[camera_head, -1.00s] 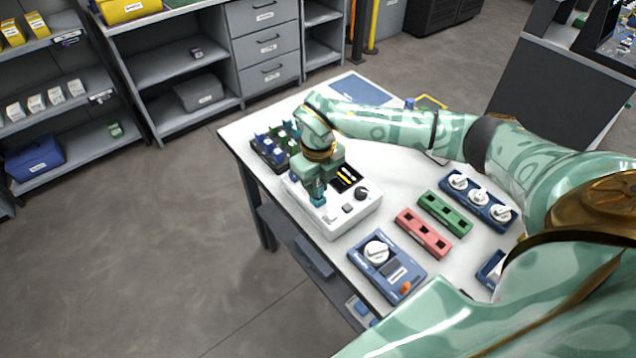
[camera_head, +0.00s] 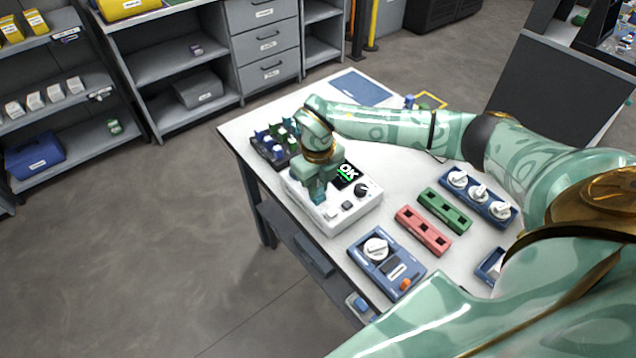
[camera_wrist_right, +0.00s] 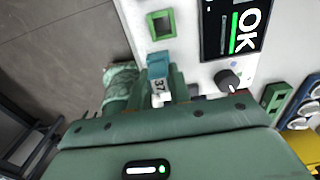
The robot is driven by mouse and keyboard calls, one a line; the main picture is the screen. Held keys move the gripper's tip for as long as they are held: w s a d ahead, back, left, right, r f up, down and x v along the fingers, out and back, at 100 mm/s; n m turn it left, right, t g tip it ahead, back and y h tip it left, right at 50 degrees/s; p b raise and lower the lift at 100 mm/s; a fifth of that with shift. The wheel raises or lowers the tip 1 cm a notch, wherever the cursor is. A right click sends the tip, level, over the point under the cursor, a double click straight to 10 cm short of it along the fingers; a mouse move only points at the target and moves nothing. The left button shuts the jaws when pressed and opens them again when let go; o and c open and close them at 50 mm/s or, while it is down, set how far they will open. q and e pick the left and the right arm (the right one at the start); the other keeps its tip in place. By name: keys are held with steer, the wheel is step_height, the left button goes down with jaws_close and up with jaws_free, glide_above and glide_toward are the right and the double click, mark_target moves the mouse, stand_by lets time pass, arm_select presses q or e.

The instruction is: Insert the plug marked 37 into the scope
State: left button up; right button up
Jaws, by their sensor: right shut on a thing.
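The scope (camera_head: 333,213) is a white box on the table, with a dark screen showing a green-and-white OK. It also shows in the wrist view (camera_wrist_right: 187,82), with the OK screen (camera_wrist_right: 235,27), a dark knob and a green-rimmed square port (camera_wrist_right: 160,25). My right gripper (camera_head: 318,192) is over the left part of the scope, pointing down. In the wrist view it is shut on the teal plug (camera_wrist_right: 158,64), whose white label reads 37. The plug is at the scope's top face; its lower end is hidden. My left gripper is not in view.
A dark rack (camera_head: 262,150) with several blue and green plugs stands behind the scope. In front and right are a blue knob box (camera_head: 360,262), a red block (camera_head: 423,232), a green block (camera_head: 445,210) and a blue three-knob panel (camera_head: 478,197).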

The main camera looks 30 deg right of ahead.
steer(key=o, duration=0.9)
steer(key=shift+o, duration=0.2)
step_height(320, 180, up, 6)
steer(key=p, duration=0.5)
